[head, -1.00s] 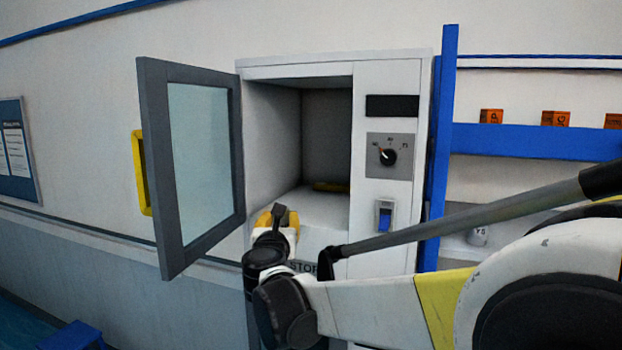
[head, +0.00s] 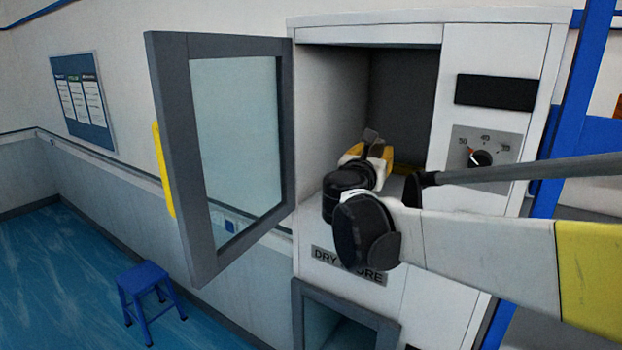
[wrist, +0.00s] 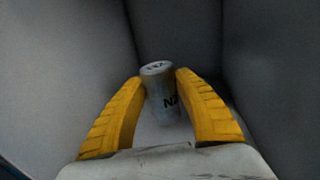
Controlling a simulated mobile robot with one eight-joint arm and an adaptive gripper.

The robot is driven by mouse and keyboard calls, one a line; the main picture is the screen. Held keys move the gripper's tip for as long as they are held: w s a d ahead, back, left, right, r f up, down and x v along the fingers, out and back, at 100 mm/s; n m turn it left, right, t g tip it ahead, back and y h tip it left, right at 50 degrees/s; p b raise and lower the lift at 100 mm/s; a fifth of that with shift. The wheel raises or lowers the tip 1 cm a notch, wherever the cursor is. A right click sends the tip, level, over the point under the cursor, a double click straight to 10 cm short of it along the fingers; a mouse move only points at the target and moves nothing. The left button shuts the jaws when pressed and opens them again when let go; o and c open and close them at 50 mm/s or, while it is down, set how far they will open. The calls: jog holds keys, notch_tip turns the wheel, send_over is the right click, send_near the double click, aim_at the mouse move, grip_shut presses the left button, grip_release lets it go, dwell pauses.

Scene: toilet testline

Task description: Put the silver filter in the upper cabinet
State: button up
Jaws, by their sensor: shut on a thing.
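The silver filter (wrist: 161,98) is a small grey cylinder with dark lettering, upright between the two yellow fingers of my gripper (wrist: 160,90) in the wrist view. My gripper is shut on it. In the head view my gripper (head: 375,150) reaches into the open upper cabinet (head: 330,95), above its floor; the filter is mostly hidden behind the fingers there. The grey-framed glass door (head: 180,130) of the upper cabinet stands open to the left. Whether the filter touches the cabinet floor is not clear.
A control panel with a dial (head: 481,158) is right of the opening. A lower opening (head: 345,325) sits below the DRY STORE label (head: 349,266). A blue stool (head: 146,290) stands on the floor at left. Cabinet walls are close on both sides of my gripper.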

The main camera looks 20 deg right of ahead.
jog(key=f, duration=0.7)
jog(key=shift+s+a+f, duration=0.1)
jog(key=shift+a+f, duration=0.05)
jog(key=shift+a, duration=0.05)
jog(key=shift+s, duration=0.1)
jog(key=o, duration=1.1)
jog(key=shift+f, duration=0.15)
jog(key=shift+o, duration=0.2)
jog(key=shift+r, duration=0.2)
jog(key=b+v, duration=0.1)
jog(key=v, duration=1.1)
